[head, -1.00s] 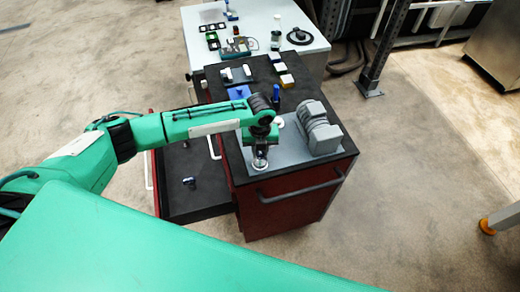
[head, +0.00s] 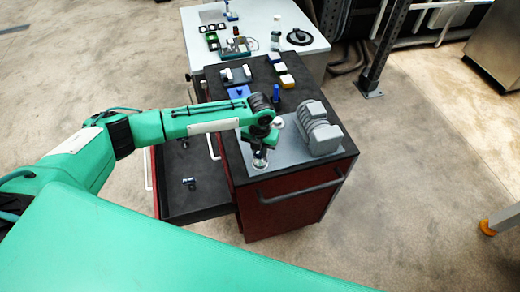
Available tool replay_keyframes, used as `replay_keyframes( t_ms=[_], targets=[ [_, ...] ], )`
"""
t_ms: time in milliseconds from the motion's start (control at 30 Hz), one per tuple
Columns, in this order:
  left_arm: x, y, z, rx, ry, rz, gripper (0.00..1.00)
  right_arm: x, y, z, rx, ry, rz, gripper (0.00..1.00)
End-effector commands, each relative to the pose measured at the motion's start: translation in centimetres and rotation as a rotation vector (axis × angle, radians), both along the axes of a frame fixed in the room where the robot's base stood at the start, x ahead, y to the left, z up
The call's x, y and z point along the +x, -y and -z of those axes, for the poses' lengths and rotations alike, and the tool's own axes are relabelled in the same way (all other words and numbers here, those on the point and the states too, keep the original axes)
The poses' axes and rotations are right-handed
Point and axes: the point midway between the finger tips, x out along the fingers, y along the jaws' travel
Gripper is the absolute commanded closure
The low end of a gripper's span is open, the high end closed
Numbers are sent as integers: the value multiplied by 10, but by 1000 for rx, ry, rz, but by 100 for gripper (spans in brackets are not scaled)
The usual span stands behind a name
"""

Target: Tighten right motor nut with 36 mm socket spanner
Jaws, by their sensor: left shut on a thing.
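My left arm reaches in from the left, and its gripper (head: 260,153) points down over the front left of the tool cart's top. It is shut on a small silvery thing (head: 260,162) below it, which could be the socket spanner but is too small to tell. The grey motor unit (head: 318,130) with a ribbed body stands just right of the gripper on a light grey plate (head: 290,150). The motor nuts cannot be made out. My right gripper is not in view.
An open drawer (head: 205,200) left of the red cart holds a small metallic piece (head: 189,183). A blue upright thing (head: 276,92), a blue block (head: 238,91) and small blocks stand behind my arm. A white table (head: 265,20) with parts is at the back.

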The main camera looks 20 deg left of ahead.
Motion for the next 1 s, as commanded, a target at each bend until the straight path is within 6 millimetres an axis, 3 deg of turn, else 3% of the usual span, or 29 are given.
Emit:
replay_keyframes(
  t_ms=[1000],
  targets=[
    [0, 0, 0, 0, 0, -34, 100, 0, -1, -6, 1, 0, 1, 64]
  ],
)
